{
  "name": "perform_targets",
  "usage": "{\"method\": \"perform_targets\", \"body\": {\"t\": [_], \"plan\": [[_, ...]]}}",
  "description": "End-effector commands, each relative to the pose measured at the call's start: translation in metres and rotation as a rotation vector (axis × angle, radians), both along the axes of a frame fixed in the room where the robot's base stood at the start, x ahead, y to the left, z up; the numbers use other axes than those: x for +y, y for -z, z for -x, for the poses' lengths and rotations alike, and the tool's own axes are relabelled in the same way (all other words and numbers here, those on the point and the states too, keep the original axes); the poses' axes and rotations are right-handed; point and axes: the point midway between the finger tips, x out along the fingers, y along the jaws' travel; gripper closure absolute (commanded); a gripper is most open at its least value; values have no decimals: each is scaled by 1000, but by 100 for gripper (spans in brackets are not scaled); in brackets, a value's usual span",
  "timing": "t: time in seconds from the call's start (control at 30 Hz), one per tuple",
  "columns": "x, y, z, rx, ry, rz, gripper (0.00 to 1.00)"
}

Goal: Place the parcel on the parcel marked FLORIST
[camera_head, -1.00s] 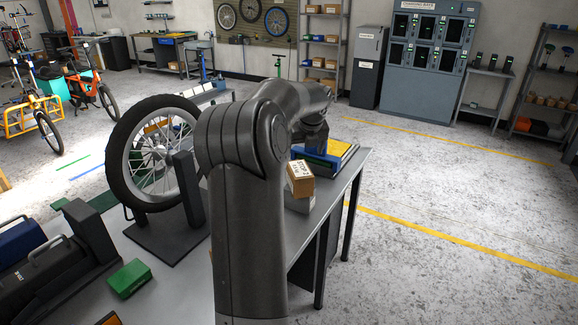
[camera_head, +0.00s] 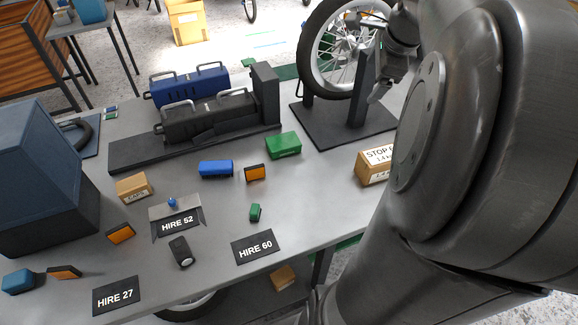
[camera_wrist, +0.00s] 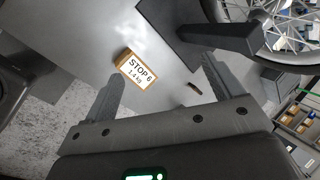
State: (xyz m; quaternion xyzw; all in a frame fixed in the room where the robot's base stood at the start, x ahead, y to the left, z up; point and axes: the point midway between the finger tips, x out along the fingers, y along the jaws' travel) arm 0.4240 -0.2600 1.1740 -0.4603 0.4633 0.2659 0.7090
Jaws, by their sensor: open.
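A brown cardboard parcel (camera_head: 374,168) with a white label reading STOP 6 stands on the grey bench, partly hidden behind my arm in the head view. The parcel (camera_wrist: 126,57) also shows in the wrist view, with its label STOP 6, 1.4 kg readable. My gripper (camera_wrist: 160,88) is open and empty. Its two fingers are spread wide, and the parcel lies beyond the fingertips, apart from them, left of the middle between them. No parcel with a readable FLORIST mark is in either view.
A wheel in a stand (camera_head: 345,125) stands behind the parcel. A black toolbox (camera_head: 210,118), a green box (camera_head: 284,145), a small brown box (camera_head: 134,187) and HIRE plates (camera_head: 255,246) occupy the bench further left. Bare bench lies left of the parcel.

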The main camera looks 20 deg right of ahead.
Motion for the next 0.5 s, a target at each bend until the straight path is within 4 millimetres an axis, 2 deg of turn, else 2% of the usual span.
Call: {"method": "perform_targets", "body": {"t": [0.03, 0.2, 0.3, 0.4, 0.5], "plan": [[33, -3, 4, -3, -152, 55, 15], [123, 3, 30, 3, -663, 269, 15], [168, 11, 53, 4, -961, 407, 15], [206, 22, 78, 4, -1244, 551, 15], [232, 33, 101, 6, -1485, 684, 15]]}}
